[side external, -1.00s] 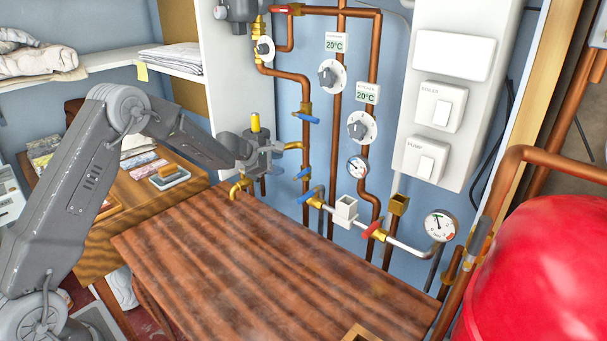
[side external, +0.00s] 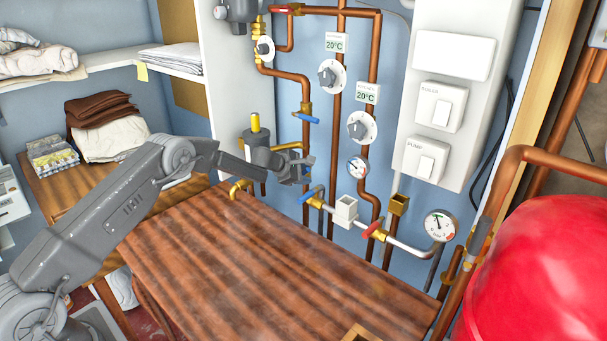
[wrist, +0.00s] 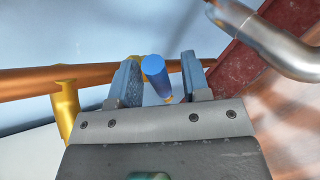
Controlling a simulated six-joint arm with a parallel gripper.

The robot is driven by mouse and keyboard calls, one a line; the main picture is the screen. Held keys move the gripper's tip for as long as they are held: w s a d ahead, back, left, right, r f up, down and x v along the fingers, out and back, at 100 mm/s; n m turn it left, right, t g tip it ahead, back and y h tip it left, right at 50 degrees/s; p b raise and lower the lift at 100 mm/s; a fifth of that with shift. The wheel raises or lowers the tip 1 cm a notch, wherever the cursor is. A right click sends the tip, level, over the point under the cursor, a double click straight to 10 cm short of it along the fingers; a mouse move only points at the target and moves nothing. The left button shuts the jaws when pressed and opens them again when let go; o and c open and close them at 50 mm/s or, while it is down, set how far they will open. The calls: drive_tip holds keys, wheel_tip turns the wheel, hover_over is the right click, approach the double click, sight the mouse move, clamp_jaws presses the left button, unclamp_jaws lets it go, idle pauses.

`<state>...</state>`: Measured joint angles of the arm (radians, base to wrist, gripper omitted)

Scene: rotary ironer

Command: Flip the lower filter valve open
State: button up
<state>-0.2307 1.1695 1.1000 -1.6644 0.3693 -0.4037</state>
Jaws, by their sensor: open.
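My gripper (side external: 303,170) is at the copper pipe beside the grey filter body with the yellow cap (side external: 255,124). In the wrist view, a blue valve handle (wrist: 155,72) stands between the two open fingers. The left finger (wrist: 124,85) is very near it, and a wider gap separates it from the right finger (wrist: 192,75). I cannot tell whether either touches. Another blue handle (side external: 306,118) is higher on the pipe, and one (side external: 305,197) is just below my gripper.
A copper pipe (wrist: 30,82) runs behind the fingers, with a brass fitting (wrist: 66,105) at left and a silver pipe (wrist: 270,40) at upper right. A white box (side external: 345,211), red handle (side external: 374,227) and gauge (side external: 439,225) lie right.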

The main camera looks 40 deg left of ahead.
clamp_jaws()
idle(0.3)
drive_tip(key=shift+a+r+n+h, duration=0.25)
drive_tip(key=shift+n+h, duration=0.15)
drive_tip(key=shift+h, duration=0.2)
unclamp_jaws()
